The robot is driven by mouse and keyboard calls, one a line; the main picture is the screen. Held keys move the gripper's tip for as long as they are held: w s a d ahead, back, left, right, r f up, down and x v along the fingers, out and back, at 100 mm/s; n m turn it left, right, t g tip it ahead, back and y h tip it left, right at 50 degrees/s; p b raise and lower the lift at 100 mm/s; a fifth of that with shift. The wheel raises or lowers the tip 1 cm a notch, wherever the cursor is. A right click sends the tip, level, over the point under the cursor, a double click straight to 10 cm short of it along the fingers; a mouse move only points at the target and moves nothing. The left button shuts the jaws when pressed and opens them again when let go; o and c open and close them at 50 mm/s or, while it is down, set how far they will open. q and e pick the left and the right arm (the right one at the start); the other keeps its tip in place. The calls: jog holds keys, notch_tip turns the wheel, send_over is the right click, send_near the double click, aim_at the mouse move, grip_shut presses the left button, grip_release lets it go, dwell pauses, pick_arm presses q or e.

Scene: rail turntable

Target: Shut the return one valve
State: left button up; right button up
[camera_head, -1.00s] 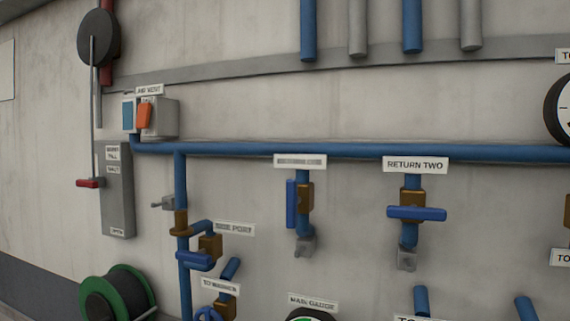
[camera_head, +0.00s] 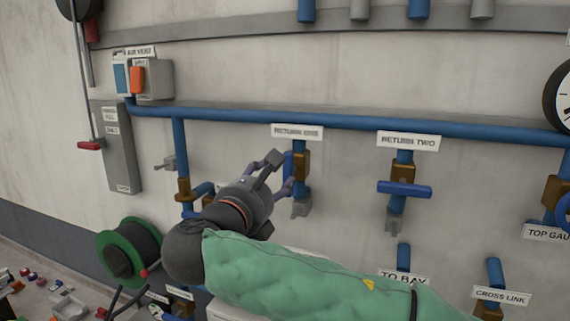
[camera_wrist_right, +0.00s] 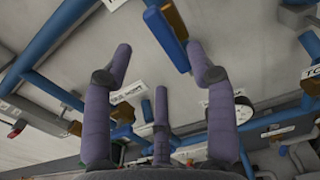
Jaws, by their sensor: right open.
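The return one valve shows in the head view under its label (camera_head: 297,132). It has a brass body (camera_head: 303,167) on a blue pipe, and its blue lever (camera_head: 288,163) points vertically, in line with the pipe. My right gripper (camera_head: 280,173) is open at the left side of the lever, its fingers partly covering it. In the right wrist view the lever (camera_wrist_right: 166,38) lies ahead of my open right gripper (camera_wrist_right: 159,62), between the two outer fingertips and nearer the right one. I cannot tell whether any finger touches it. My left gripper is not in view.
The return two valve's blue lever (camera_head: 404,189) is crosswise, to the right. A blue header pipe (camera_head: 350,123) runs above both valves. The air vent box (camera_head: 152,79), a grey panel (camera_head: 117,147) and a green hose reel (camera_head: 129,252) are at left.

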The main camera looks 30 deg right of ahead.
aim_at(284, 169)
jog(key=p+x, duration=0.1)
jog(key=x, duration=0.7)
jog(key=shift+w+d+p, duration=0.2)
jog(key=shift+d+p, duration=0.05)
jog(key=shift+p, duration=0.05)
grip_shut()
